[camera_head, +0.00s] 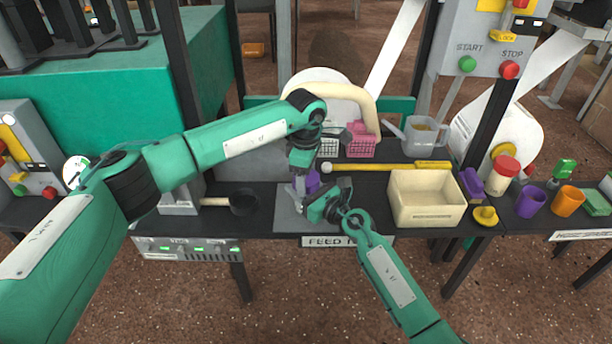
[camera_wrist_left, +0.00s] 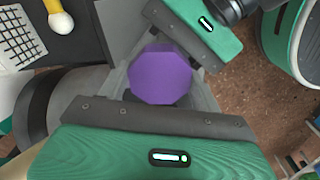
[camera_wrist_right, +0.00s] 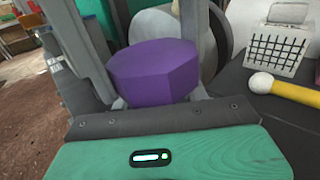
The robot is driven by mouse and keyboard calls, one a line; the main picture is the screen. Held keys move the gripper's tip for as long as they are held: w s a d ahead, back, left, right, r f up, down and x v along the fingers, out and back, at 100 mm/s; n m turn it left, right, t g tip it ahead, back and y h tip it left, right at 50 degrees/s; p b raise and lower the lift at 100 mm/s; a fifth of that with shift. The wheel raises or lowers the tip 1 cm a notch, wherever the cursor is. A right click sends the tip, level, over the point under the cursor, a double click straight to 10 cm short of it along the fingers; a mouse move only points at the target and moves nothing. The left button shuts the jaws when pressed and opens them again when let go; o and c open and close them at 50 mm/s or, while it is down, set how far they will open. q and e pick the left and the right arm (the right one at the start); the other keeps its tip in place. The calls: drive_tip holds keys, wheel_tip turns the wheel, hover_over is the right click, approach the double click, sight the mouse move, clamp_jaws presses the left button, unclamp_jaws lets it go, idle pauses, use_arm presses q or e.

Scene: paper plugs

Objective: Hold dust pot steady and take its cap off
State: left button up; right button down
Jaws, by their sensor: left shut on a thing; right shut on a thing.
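The dust pot's purple, many-sided cap (camera_head: 313,182) shows between my two grippers on the grey mat at the table's front edge. My left gripper (camera_head: 303,184) reaches down from above and is shut on it; the cap's flat top faces up in the left wrist view (camera_wrist_left: 160,75). My right gripper (camera_head: 326,200) comes in from the front right and is shut low on the pot. The right wrist view shows the cap's top and side facets (camera_wrist_right: 153,72) between grey fingers. The pot's body is mostly hidden by the grippers, and the exact contacts are unclear.
A cream bin (camera_head: 427,208) stands to the right, with a yellow-handled tool (camera_head: 390,167) behind it. A pink basket (camera_head: 361,143) is at the back. Purple (camera_head: 531,202) and orange (camera_head: 567,201) cups stand far right.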

use_arm(q)
drive_tip(key=o, duration=1.1)
drive_tip(key=shift+r, duration=2.3)
drive_tip(key=shift+c, duration=0.5)
wheel_tip(320, 180, up, 3)
drive_tip(key=m, duration=0.5)
drive_tip(key=shift+f+m, duration=0.3)
drive_tip(key=shift+m, duration=0.1)
drive_tip(key=shift+f, duration=3.5)
